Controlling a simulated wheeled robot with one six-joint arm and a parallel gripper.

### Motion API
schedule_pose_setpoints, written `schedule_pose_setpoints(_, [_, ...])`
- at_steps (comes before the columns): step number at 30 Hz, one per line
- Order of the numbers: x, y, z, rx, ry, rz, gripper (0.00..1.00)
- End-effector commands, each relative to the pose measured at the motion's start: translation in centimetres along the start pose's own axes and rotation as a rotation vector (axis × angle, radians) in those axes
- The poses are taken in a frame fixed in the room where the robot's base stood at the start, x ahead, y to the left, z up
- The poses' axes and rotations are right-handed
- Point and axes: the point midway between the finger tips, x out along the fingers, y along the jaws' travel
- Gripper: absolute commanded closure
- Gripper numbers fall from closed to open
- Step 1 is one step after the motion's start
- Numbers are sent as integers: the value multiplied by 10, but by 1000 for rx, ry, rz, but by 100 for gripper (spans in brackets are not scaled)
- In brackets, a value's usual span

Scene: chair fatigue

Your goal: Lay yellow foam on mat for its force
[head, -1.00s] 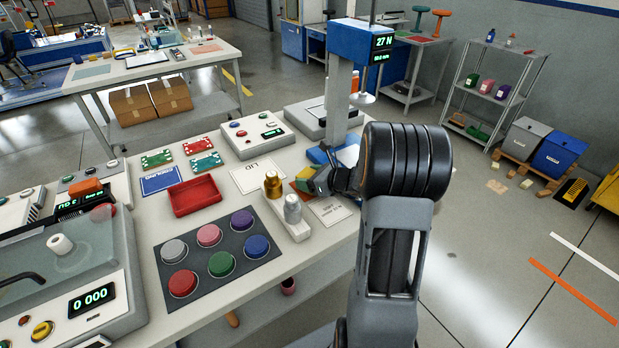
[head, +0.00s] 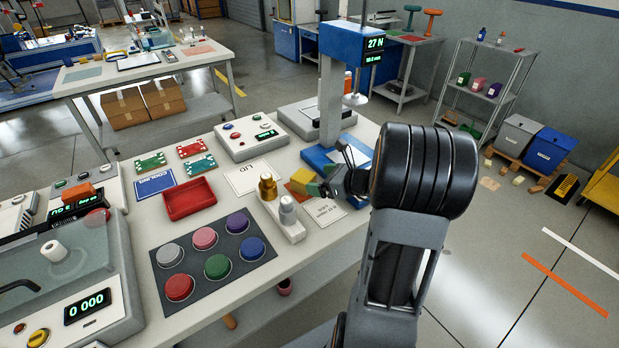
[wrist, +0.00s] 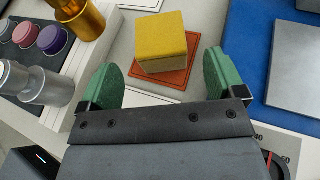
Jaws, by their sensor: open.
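The yellow foam (wrist: 160,38) is a cube-like block resting on a thin orange-brown mat (wrist: 168,82) in the wrist view. In the head view the foam (head: 300,181) is on the table beside my gripper (head: 317,190); the mat is mostly hidden there. My gripper (wrist: 160,66) is open, with one green finger pad to each side of the foam's near end. In the wrist view, gaps show between the pads and the block, and most of it lies beyond the fingertips.
A gold cylinder (head: 267,188) and a silver one (head: 287,210) stand close left of the foam. The blue press base (head: 322,158) is just behind, its display (head: 376,43) reading 27 N. A printed sheet (head: 325,211) lies in front. A red tray (head: 190,199) is further left.

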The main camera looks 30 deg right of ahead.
Motion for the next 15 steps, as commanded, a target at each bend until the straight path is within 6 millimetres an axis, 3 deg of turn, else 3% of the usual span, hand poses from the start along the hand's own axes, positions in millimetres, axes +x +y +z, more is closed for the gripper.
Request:
schedule_pose_setpoints(6, [-35, -1, 0, 0, 0, -3, 11])
schedule_pose_setpoints(15, [-51, 0, 0, 0, 0, -1, 11])
